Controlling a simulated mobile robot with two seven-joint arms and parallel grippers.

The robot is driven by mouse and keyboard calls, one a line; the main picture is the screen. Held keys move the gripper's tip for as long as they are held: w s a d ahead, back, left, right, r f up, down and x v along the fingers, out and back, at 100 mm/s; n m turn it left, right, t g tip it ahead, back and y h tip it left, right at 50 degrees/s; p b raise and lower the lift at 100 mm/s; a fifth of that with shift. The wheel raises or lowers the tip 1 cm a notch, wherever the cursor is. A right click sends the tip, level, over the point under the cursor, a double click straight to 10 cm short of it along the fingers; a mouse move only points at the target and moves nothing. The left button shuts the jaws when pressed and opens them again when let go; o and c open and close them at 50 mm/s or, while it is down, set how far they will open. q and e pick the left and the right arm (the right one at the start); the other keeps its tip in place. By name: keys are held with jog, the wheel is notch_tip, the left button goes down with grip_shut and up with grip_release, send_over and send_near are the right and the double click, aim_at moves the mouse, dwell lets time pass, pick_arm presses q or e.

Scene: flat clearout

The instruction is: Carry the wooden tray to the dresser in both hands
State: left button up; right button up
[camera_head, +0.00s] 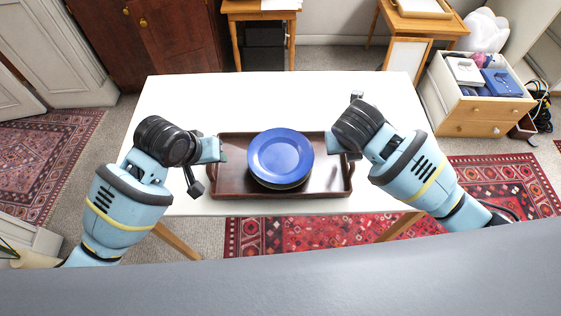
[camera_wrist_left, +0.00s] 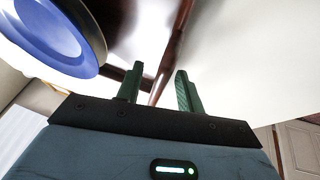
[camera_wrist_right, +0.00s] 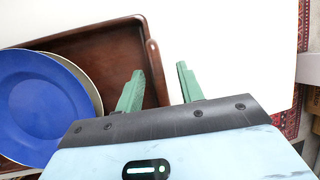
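The dark brown wooden tray (camera_head: 229,183) lies on the white table. It also shows in the left wrist view (camera_wrist_left: 172,52) and the right wrist view (camera_wrist_right: 112,50). A blue plate (camera_head: 281,153) sits on the tray, atop at least one paler-rimmed plate. My left gripper (camera_head: 220,150) is at the tray's left end, fingers apart, the rim appearing between them in its wrist view. My right gripper (camera_head: 335,143) is at the tray's right end, fingers apart, the end rim appearing between them. I cannot tell whether any finger touches the tray.
The white table (camera_head: 190,95) is bare around the tray. A white drawer unit (camera_head: 480,112) with wooden fronts stands right, its top drawer open and filled. A dark red-brown cabinet (camera_head: 160,40) and small wooden tables (camera_head: 262,10) stand behind. Patterned rugs (camera_head: 45,160) lie on the carpet.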

pick_arm(q)
jog(key=shift+c, duration=0.3)
pick_arm(e)
jog(key=shift+c, duration=0.4)
pick_arm(q)
grip_shut()
pick_arm(e)
grip_shut()
pick_arm(q)
jog(key=shift+w+r, duration=0.1)
jog(key=shift+r, duration=0.1)
pick_arm(e)
jog(key=shift+w+r, duration=0.1)
jog(key=shift+r, duration=0.1)
